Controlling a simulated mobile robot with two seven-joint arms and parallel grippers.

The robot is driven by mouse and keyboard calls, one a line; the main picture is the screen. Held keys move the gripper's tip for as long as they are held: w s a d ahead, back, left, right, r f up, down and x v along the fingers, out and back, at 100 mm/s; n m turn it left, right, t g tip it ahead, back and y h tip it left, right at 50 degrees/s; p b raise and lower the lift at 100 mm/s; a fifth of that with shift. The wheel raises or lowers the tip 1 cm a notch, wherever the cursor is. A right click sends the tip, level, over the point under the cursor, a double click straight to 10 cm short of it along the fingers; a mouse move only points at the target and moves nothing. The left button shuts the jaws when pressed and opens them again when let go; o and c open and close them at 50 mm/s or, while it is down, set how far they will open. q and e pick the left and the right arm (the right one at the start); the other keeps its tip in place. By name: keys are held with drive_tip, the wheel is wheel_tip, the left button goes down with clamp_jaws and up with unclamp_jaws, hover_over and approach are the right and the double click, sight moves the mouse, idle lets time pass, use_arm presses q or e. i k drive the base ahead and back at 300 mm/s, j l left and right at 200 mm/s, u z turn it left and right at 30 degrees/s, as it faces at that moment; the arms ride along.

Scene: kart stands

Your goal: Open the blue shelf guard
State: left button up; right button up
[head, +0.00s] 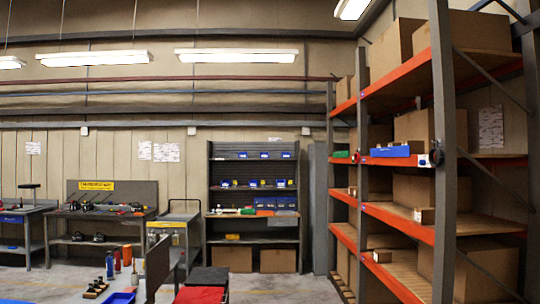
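A blue box-like piece (390,151) sits at the front edge of an orange-beamed rack shelf at the right, about mid-height. It is small in the view, and I cannot tell whether it is the shelf guard or whether it is open or shut. No other blue part is clearly a shelf guard. Neither of my grippers is in view.
The tall rack (446,130) holds cardboard boxes (397,45). A dark shelf unit (209,190) with blue bins (286,203) stands at the back. Workbenches (97,218) stand at the left. Some floor (282,288) is clear.

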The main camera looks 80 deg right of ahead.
sight(400, 151)
drive_tip(key=z, duration=3.35)
drive_tip(key=i+l+z, duration=0.15)
drive_tip(key=i, duration=0.15)
drive_tip(key=i+l, duration=0.15)
drive_tip(key=i, duration=0.35)
drive_tip(key=i+l, duration=0.15)
drive_tip(key=i, duration=0.35)
drive_tip(key=i+l, duration=0.1)
drive_tip(key=i, duration=0.4)
drive_tip(key=i+j+u, duration=0.1)
drive_tip(key=i+u, duration=0.35)
drive_tip(key=i, duration=0.3)
drive_tip(key=i+l+u, duration=0.15)
drive_tip(key=i+u, duration=0.25)
drive_tip(key=i, duration=0.3)
